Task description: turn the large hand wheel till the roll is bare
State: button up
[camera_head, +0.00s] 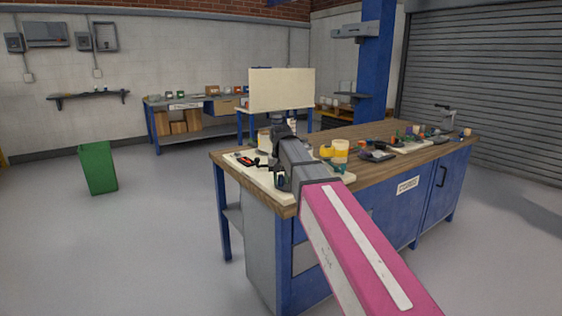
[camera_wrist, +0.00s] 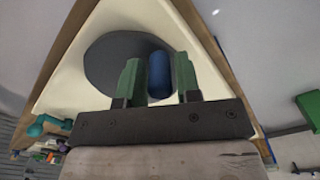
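In the wrist view a dark grey disc (camera_wrist: 110,62), which looks like the large hand wheel, lies over a cream plate (camera_wrist: 72,75). A blue cylinder (camera_wrist: 159,76), apparently its handle, stands at the disc's right side. My gripper (camera_wrist: 159,66) has its two green fingers on either side of the blue cylinder, close to it. Whether both fingers press on it is unclear. In the head view my pink and grey arm reaches to the near left end of the workbench and hides most of the wheel. I cannot make out the roll for certain.
The wooden-topped blue workbench (camera_head: 381,206) carries a yellow and cream cylinder (camera_head: 340,150) and several small items towards its right end. A cream panel (camera_head: 282,90) stands behind. A green bin (camera_head: 98,167) stands on the clear floor at left.

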aim_at(288, 188)
jog(key=shift+c, duration=1.3)
jog(key=shift+d, duration=0.1)
jog(key=shift+s+d, duration=0.6)
jog(key=shift+d, duration=0.25)
jog(key=shift+d, duration=0.45)
jog(key=o, duration=1.6)
jog(key=shift+a, duration=0.1)
